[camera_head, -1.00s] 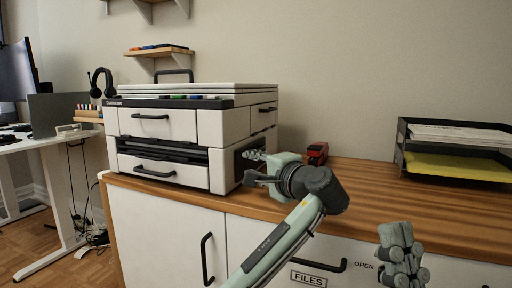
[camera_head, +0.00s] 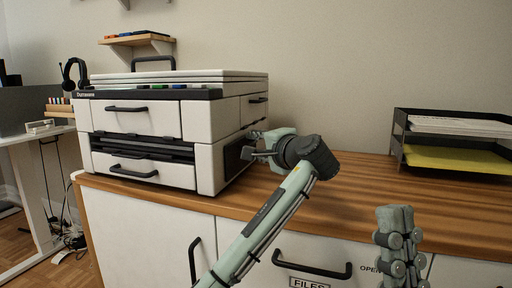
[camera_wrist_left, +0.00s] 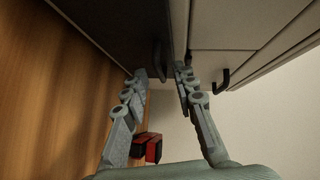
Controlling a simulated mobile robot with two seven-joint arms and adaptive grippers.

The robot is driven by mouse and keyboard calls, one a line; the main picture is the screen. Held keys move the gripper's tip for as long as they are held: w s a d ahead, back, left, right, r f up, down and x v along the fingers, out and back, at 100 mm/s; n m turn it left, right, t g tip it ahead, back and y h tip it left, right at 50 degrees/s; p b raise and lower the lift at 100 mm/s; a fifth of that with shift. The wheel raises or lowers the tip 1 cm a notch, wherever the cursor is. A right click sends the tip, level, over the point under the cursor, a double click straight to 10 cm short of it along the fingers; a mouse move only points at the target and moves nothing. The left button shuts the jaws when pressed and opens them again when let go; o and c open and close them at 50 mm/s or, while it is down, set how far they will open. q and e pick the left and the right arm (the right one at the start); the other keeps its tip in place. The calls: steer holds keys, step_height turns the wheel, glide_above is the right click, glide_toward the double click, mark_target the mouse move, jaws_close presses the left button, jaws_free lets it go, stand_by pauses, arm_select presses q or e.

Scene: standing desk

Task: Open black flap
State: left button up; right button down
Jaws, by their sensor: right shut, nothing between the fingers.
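The black flap (camera_head: 232,155) is a dark panel low on the right side of the white printer (camera_head: 210,165). In the left wrist view it is the dark surface (camera_wrist_left: 110,30) at the upper left, with a dark handle-like part (camera_wrist_left: 160,58) near its edge. My left gripper (camera_head: 248,144) is beside the flap and covers part of it in the head view. In the wrist view its fingers (camera_wrist_left: 161,76) are apart, with the handle-like part ahead between the tips; contact cannot be told. My right gripper (camera_head: 398,240) points upward in front of the cabinet, shut and empty.
The printer stands on a wooden cabinet top (camera_head: 365,185). A black paper tray (camera_head: 400,140) stands at the right. A red object (camera_wrist_left: 147,147) lies near my left gripper. Cabinet handles (camera_head: 312,270) stick out in front. The top between printer and tray is mostly clear.

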arm_select(q)
steer(key=shift+w, duration=0.15)
jaws_close()
